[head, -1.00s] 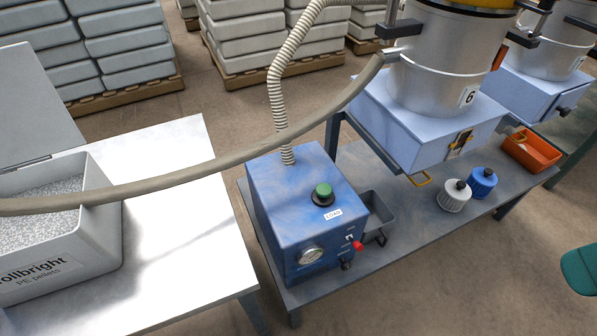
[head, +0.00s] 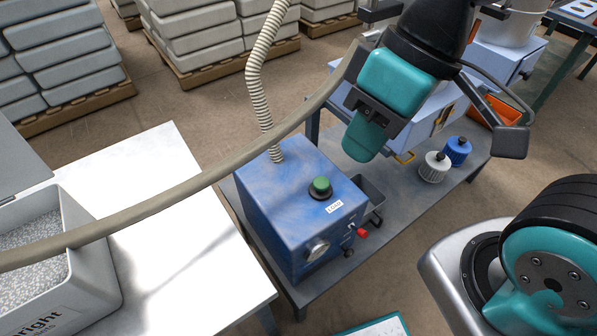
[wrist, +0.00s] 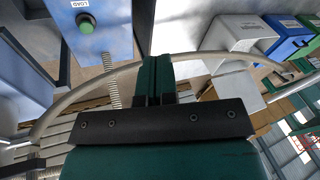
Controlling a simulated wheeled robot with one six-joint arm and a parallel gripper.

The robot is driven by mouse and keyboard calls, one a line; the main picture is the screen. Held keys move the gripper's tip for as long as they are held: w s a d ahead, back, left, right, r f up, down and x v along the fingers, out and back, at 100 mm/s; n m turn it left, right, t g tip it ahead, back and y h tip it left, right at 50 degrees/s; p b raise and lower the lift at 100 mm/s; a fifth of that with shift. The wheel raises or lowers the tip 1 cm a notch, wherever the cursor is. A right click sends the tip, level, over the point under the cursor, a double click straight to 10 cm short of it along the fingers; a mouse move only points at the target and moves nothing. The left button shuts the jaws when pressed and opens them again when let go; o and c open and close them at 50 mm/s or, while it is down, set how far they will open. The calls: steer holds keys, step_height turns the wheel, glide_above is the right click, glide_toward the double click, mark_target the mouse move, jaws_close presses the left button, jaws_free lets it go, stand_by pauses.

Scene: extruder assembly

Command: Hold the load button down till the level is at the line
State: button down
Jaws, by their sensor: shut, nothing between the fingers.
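The green load button (head: 320,187) sits on top of the blue loader box (head: 292,205), beside a small LOAD label. It also shows in the wrist view (wrist: 86,25), at the upper left. My gripper (head: 364,140) hangs in the air to the upper right of the button, in front of the hopper, and is apart from the button. In the wrist view its two teal fingers (wrist: 154,78) are together with nothing between them. The hopper with its level line is mostly hidden behind my arm in the head view; I cannot see the level.
A grey hose (head: 190,183) crosses from the pellet bin (head: 95,250) past the loader. A ribbed hose (head: 257,90) rises from the box top. The white table (head: 170,215) is mostly bare.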

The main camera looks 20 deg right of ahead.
steer(key=m+h+b, duration=0.4)
steer(key=m+b, duration=0.1)
steer(key=m, duration=1.6)
glide_above(322, 182)
step_height(322, 182, down, 16)
steer(key=shift+w+f, duration=0.1)
steer(key=shift+f, duration=0.05)
step_height(322, 182, down, 14)
steer(key=shift+b, duration=0.45)
steer(key=shift+f, duration=0.1)
